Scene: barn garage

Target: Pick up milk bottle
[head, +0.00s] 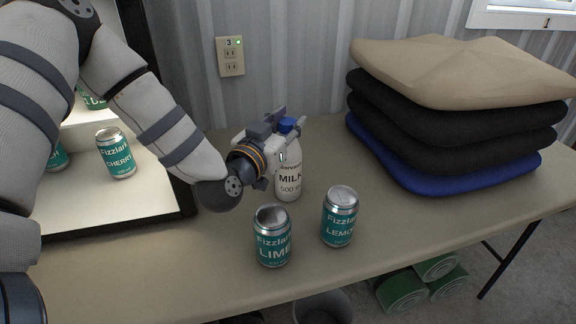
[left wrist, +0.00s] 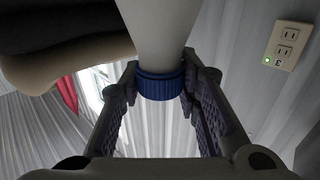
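The milk bottle (head: 289,184) is white with a blue cap and a label reading MILK. It stands upright on the table behind the two front cans, and its upper part is partly hidden by my gripper. My left gripper (head: 294,138) reaches it from the left at cap height. In the left wrist view the blue cap (left wrist: 160,85) sits between the two fingertips, which appear to touch it on both sides. My right gripper is in neither view.
A LIME can (head: 272,238) and a LEMON can (head: 340,218) stand in front of the bottle. A lit cabinet with cans, one a CHERRY can (head: 116,154), is at the left. The table's (head: 440,225) right front is clear.

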